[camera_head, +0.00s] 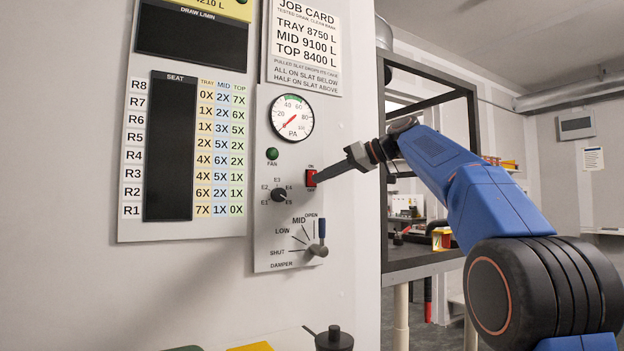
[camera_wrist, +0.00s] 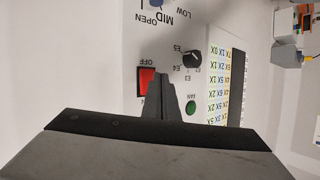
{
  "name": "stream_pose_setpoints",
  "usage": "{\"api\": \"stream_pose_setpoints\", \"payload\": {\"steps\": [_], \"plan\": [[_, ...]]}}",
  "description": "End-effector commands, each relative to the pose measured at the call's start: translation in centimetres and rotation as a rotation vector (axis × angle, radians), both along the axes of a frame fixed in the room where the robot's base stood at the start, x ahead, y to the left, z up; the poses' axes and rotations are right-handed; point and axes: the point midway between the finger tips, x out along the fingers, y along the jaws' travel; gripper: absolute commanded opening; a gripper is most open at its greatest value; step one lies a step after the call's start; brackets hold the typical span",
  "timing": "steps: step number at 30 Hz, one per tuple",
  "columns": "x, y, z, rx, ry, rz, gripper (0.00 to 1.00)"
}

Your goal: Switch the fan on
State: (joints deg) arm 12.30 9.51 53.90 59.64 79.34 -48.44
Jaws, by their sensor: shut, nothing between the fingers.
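The fan switch (camera_head: 311,178) is a red rocker on the grey control panel (camera_head: 262,225), between an ON label above and an OFF label below. It also shows in the wrist view (camera_wrist: 147,80), beside my fingers. My gripper (camera_head: 318,180) is shut and empty, with its fingertips at the switch; I cannot tell whether they touch it. In the wrist view the shut fingers (camera_wrist: 163,82) point at the panel. A green FAN lamp (camera_head: 272,153) sits to the left of the switch. The pressure gauge (camera_head: 292,117) above has a red needle in its lower left part.
A selector knob (camera_head: 279,194) marked E1 to E5 sits left of the switch. The damper lever (camera_head: 320,243) is below it. A seat chart board (camera_head: 183,150) and a job card (camera_head: 304,45) are on the wall. A dark rack (camera_head: 440,262) stands to the right.

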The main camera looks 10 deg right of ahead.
Motion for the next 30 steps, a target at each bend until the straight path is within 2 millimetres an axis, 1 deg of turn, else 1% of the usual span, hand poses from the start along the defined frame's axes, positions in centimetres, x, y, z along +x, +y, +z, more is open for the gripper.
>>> {"api": "stream_pose_setpoints", "payload": {"steps": [8, 16, 30], "plan": [[0.09, 0.03, 0.01, 0.0, 0.0, 0.0, 0.0], [0.79, 0.27, 0.14, -0.001, -0.001, 0.0, 0.0], [0.87, 0.3, 0.17, 0.0, 0.0, 0.0, 0.0]]}}
